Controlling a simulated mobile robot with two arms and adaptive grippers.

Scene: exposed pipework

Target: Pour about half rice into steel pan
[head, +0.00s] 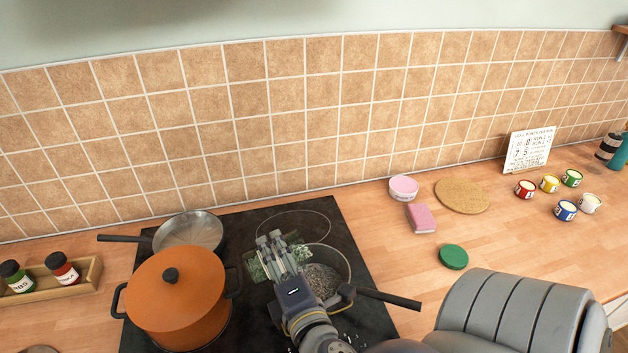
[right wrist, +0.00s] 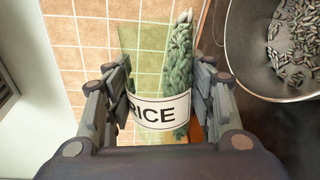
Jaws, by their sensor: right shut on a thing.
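My right gripper (head: 271,240) is shut on a clear, green-tinted rice jar (head: 255,268), tilted above the hob. In the right wrist view the jar (right wrist: 177,77) sits between both fingers, its white label reading "RICE". Grains inside lie heaped along its right side. A steel pan (head: 345,262) stands on the hob beneath and right of the gripper, partly hidden by it, its dark handle pointing right. The right wrist view shows grains inside the pan (right wrist: 240,75). Whether grains are falling cannot be told. My left gripper is not in view.
A large orange pot (head: 180,298) stands on the hob at left, with another metal pan (head: 190,232) behind it. A few pale grains lie on the hob's front. A green lid (head: 453,256), pink sponge (head: 421,218) and cork mat (head: 461,195) lie on the counter at right.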

